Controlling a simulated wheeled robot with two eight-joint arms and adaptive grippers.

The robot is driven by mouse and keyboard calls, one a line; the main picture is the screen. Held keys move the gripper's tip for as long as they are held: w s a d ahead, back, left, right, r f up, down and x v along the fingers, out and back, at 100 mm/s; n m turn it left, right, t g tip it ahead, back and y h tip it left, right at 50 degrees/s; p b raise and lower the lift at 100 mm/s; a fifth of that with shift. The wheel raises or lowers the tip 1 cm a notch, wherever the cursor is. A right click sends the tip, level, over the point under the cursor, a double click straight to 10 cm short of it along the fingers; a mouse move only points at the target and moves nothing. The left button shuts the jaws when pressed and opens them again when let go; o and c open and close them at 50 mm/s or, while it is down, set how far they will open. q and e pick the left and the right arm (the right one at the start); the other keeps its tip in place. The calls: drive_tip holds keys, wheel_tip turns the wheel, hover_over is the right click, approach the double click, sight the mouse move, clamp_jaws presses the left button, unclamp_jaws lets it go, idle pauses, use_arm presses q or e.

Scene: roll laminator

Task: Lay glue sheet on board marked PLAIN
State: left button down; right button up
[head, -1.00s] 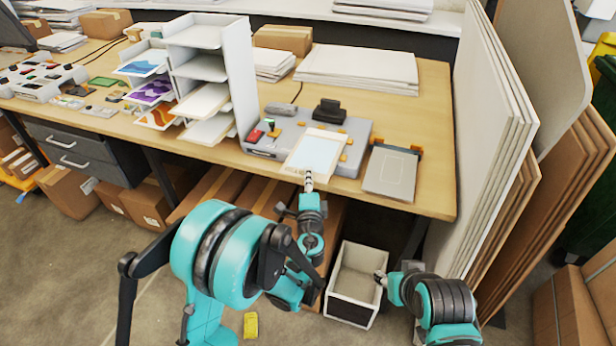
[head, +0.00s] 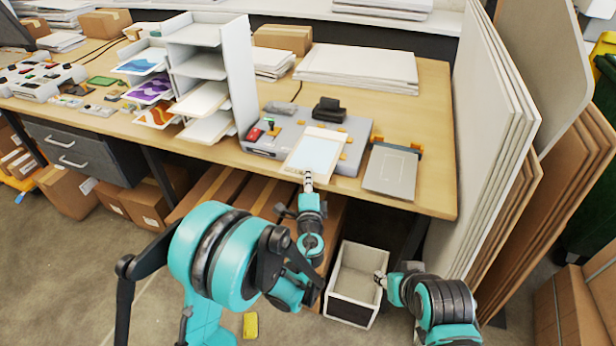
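A cream-bordered sheet or board with a pale blue middle (head: 314,152) lies over the front of the grey laminator (head: 353,130). I cannot tell whether it is the glue sheet, a board, or one on the other. My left gripper (head: 308,181) is at its near edge, with the narrow fingers together and the tip overlapping that edge; it appears shut on it. My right gripper (head: 380,279) is low at the right, beside a white bin, and its fingers are too small to read. No PLAIN marking is legible.
A white rack (head: 244,75) holds prints and pale sheets left of the laminator. A grey plate with orange clips (head: 391,172) lies to its right. A white bin (head: 355,283) stands on the floor. Tall panels (head: 490,130) lean at the right table end. White sheets (head: 358,67) are stacked behind.

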use_arm(q)
drive_tip(key=shift+f, duration=0.1)
drive_tip(key=c, duration=1.6)
unclamp_jaws()
drive_tip(key=shift+c, duration=0.2)
